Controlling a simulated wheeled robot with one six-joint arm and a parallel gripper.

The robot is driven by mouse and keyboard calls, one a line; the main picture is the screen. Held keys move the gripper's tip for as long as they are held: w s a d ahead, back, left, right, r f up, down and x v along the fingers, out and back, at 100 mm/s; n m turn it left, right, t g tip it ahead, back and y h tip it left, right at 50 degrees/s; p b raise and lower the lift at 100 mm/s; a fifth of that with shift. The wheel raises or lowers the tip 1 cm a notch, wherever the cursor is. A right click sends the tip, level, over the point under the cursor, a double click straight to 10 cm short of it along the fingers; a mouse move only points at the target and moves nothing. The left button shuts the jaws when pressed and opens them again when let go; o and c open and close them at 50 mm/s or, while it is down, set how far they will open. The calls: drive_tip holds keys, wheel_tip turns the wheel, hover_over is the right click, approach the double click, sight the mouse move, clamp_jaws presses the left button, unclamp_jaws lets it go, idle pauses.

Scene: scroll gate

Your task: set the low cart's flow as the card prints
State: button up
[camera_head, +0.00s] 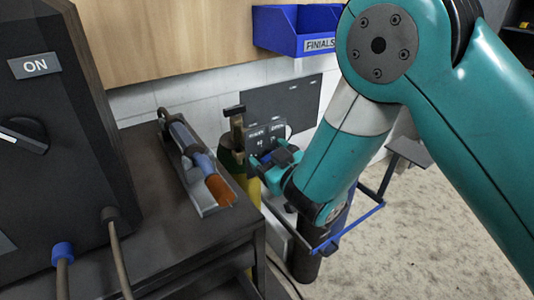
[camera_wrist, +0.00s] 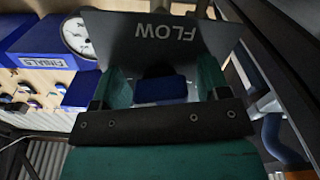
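The low cart (camera_head: 350,232) has a blue frame and stands right of the bench, partly hidden by my arm. A green and yellow cylinder (camera_head: 253,186) stands there. A dark card (camera_head: 266,137) with small pale print, too small to read surely, is just beyond my gripper (camera_head: 268,168). In the wrist view, a grey plate lettered FLOW (camera_wrist: 168,36) appears upside down above my gripper (camera_wrist: 163,80). A dark blue block (camera_wrist: 161,91), perhaps a knob, lies between its teal fingers. The fingers are apart, with a narrow gap showing on the right. A round white gauge (camera_wrist: 77,36) is at the upper left.
A dark bench (camera_head: 165,236) holds a grey holder (camera_head: 207,208) with an orange-tipped torch (camera_head: 218,189). A black machine (camera_head: 60,120) with an ON label and a knob stands at left. A blue FINIALS bin (camera_head: 290,30) hangs on the wall.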

drive_tip(key=c, duration=0.7)
drive_tip(key=shift+c, duration=0.2)
drive_tip(key=shift+n, duration=0.4)
drive_tip(key=n, duration=0.4)
drive_tip(key=shift+n, duration=0.3)
drive_tip(key=n, duration=0.4)
drive_tip(key=shift+n, duration=0.3)
drive_tip(key=o, duration=0.9)
